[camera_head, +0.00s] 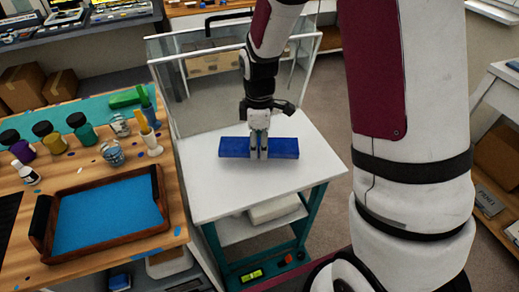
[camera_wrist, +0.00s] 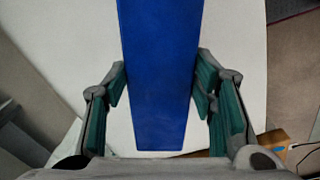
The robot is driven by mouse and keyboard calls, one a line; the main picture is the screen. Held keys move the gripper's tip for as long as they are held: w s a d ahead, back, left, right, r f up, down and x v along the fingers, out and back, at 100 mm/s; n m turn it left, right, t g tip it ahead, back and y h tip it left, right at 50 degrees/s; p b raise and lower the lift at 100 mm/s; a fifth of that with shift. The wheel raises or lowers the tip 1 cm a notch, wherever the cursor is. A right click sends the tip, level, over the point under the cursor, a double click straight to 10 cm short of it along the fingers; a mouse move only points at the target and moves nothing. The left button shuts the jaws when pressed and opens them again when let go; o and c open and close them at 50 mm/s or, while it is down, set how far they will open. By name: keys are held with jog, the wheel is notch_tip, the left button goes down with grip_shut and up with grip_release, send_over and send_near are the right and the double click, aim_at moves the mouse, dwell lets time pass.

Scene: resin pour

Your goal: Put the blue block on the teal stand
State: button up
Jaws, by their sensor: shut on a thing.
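The blue block (camera_head: 231,147) is a long bar, lying crosswise over the white top of the teal stand (camera_head: 215,200). My gripper (camera_head: 259,150) points down and is shut on the middle of the block. In the wrist view the blue block (camera_wrist: 158,70) runs between the two teal-padded fingers, with the white top (camera_wrist: 235,50) beneath it. I cannot tell whether the block touches the top or hangs just above it. The stand has teal legs and a lower shelf.
A wooden bench at the left holds a brown tray (camera_head: 160,190) with a blue inside, several paint jars (camera_head: 80,130) and a green object (camera_head: 127,97). A clear-walled enclosure (camera_head: 168,95) stands behind the stand. The white top around the block is clear.

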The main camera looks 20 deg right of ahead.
aim_at(259, 151)
jog(key=shift+w+d, duration=0.15)
jog(key=shift+f, duration=1.75)
jog(key=shift+f, duration=0.15)
jog(key=o, duration=1.5)
